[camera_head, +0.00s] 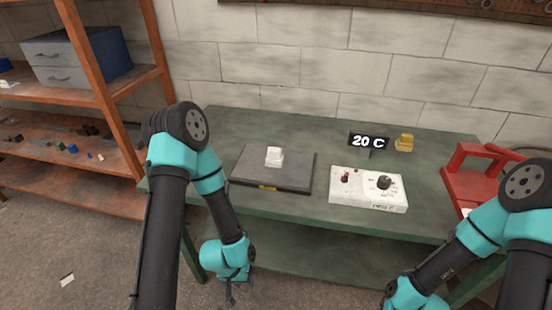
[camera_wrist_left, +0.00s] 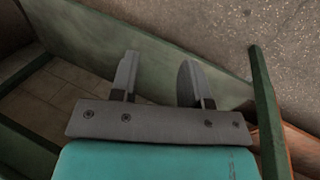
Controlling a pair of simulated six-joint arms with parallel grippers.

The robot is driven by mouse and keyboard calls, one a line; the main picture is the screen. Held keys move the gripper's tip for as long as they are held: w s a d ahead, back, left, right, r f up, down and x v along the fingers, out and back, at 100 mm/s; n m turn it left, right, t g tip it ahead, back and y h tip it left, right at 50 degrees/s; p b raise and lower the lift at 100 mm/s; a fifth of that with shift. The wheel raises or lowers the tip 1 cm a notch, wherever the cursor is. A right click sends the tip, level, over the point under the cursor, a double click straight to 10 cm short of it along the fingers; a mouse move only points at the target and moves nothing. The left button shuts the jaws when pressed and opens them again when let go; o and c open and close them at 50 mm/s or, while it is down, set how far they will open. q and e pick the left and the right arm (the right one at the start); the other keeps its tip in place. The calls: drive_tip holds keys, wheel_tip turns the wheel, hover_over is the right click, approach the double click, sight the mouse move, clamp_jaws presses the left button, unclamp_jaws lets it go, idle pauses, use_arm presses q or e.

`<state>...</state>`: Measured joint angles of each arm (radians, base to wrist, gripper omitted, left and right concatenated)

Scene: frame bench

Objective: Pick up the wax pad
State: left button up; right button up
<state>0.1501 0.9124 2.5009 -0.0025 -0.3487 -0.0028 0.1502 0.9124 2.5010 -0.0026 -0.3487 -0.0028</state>
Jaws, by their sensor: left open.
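A small yellow block (camera_head: 404,142) stands at the back of the green bench, right of the "20 C" display; its colour suggests the wax pad, but I cannot be sure. A small white block (camera_head: 274,156) sits on a dark flat plate (camera_head: 246,174) at the bench's left. My left gripper (camera_head: 230,297) hangs low in front of the bench, below its top and away from both blocks. The left wrist view shows its two fingers (camera_wrist_left: 160,68) apart with nothing between them. My right arm is at the lower right; its gripper is out of frame.
A white control box (camera_head: 350,197) with a red switch and black knob stands in the bench's middle. A red frame (camera_head: 470,180) stands at the right end. The green bench top (camera_head: 325,130) has free room around the plate. Wooden shelves (camera_head: 85,135) stand left.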

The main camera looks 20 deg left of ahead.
use_arm(q)
drive_tip(key=o, duration=0.8)
drive_tip(key=shift+c, duration=0.2)
